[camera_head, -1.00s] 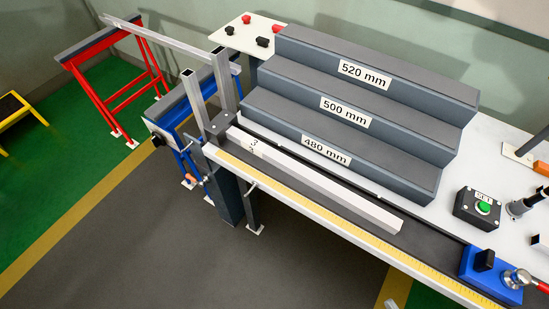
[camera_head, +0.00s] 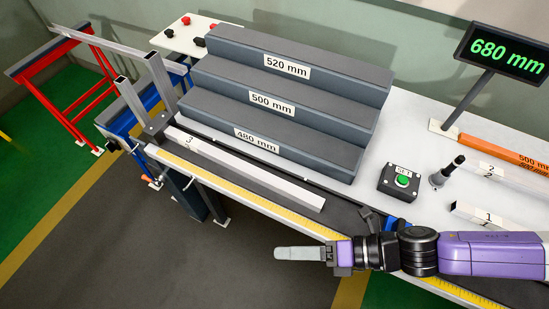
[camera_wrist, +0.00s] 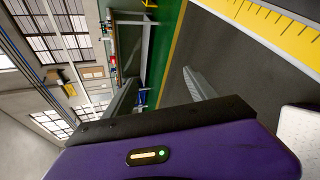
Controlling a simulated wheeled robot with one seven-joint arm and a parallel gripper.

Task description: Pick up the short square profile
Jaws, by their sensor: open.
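A pale square profile marked 3 (camera_head: 255,176) lies along the bench edge, in front of the grey steps. My gripper (camera_head: 282,253) is open and empty, out past the front edge of the bench and pointing left, apart from every profile. In the wrist view, my two fingers (camera_wrist: 162,85) stand apart with no profile between them.
Grey steps (camera_head: 265,134) marked 480, 500 and 520 mm fill the bench behind profile 3. A yellow scale (camera_head: 225,186) runs along the front edge. A green button box (camera_head: 401,181), a dark post (camera_head: 447,173) and a 680 mm display (camera_head: 508,50) stand to the right.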

